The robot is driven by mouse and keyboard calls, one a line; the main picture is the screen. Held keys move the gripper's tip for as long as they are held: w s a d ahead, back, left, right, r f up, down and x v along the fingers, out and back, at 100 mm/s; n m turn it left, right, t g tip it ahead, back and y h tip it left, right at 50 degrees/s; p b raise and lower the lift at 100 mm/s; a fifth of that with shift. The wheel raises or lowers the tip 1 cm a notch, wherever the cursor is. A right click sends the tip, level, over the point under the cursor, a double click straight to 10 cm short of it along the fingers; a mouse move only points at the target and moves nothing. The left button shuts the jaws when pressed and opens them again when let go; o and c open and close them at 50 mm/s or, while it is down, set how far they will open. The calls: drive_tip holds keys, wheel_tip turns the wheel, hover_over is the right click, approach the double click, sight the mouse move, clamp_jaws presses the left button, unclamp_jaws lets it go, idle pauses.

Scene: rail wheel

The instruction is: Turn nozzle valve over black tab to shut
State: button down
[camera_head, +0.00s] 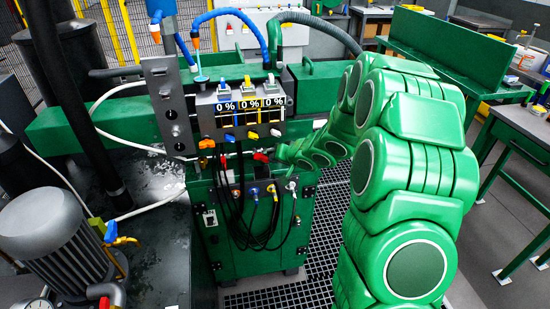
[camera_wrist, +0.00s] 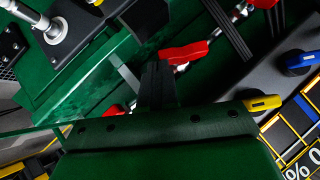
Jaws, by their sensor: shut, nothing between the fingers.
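My gripper (camera_wrist: 157,82) shows in the wrist view as a dark green body with black fingers, shut and empty. In the head view it is mostly hidden by my green arm, beside the lower edge of the valve panel (camera_head: 205,112). A red valve handle (camera_wrist: 185,52) lies just beyond the fingertips, apart from them as far as I can tell. A red handle also shows in the head view (camera_head: 260,157). A yellow knob (camera_wrist: 262,103) and a blue knob (camera_wrist: 302,60) sit to the right in the wrist view. I cannot make out which valve has the black tab.
The panel displays (camera_head: 249,105) read 0 %. Black hoses (camera_head: 240,215) hang below on the green cabinet (camera_head: 255,250). A grey motor (camera_head: 45,230) stands left. A green workbench (camera_head: 520,130) stands right. Dark grating (camera_head: 330,215) covers the floor between.

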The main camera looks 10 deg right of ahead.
drive_tip(key=shift+d+f+m+t+y, duration=0.15)
drive_tip(key=shift+f+m+t+y, duration=0.25)
drive_tip(key=shift+y, duration=0.3)
drive_tip(key=shift+f+m+t+y, duration=0.2)
drive_tip(key=shift+f+m+y, duration=0.4)
drive_tip(key=shift+y, duration=0.25)
drive_tip(key=shift+f+m+t+y, duration=0.2)
drive_tip(key=shift+f+m+y, duration=0.2)
drive_tip(key=shift+m+y, duration=0.4)
drive_tip(key=shift+a+f+m+t+y, duration=0.15)
drive_tip(key=shift+m+t+y, duration=0.25)
drive_tip(key=shift+y, duration=0.2)
drive_tip(key=shift+a+f+m+t+y, duration=0.15)
drive_tip(key=shift+m+t+y, duration=0.15)
drive_tip(key=shift+m+y, duration=0.25)
drive_tip(key=shift+f, duration=0.25)
drive_tip(key=shift+a+f+m+t+y, duration=0.25)
drive_tip(key=shift+m+t+y, duration=0.05)
drive_tip(key=shift+m, duration=0.05)
drive_tip(key=shift+d, duration=0.1)
idle(1.0)
